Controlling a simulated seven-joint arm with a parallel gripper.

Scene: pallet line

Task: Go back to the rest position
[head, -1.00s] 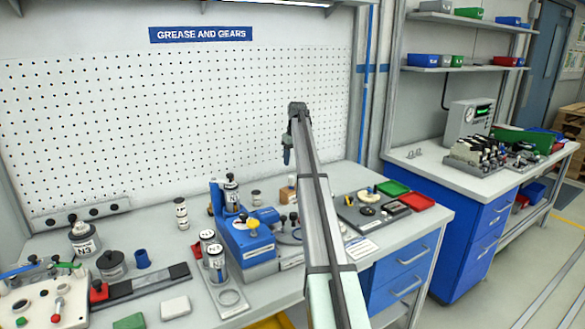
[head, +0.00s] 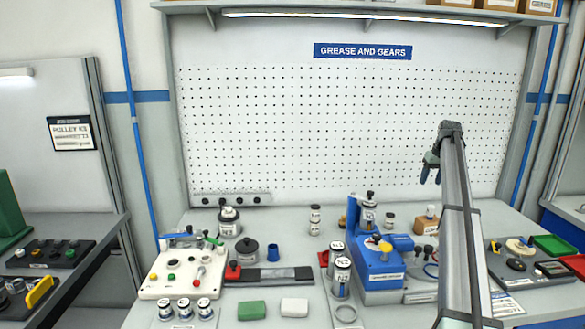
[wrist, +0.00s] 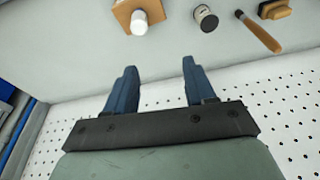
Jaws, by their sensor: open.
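My gripper (head: 431,172) hangs at the end of my raised arm, above the right part of the grease and gears bench (head: 205,222) and in front of the pegboard (head: 330,130). In the wrist view my gripper (wrist: 155,88) shows two blue fingers spread apart with nothing between them. It is open and apart from everything on the bench. A small wooden block with a white top (wrist: 138,14) lies beyond the fingertips in the wrist view.
A blue press (head: 380,268) stands below and left of my gripper. Labelled cans (head: 341,278), a white control panel (head: 178,275) and a green block (head: 251,310) lie further left. Green (head: 555,246) and red trays are at the right. The air around my gripper is clear.

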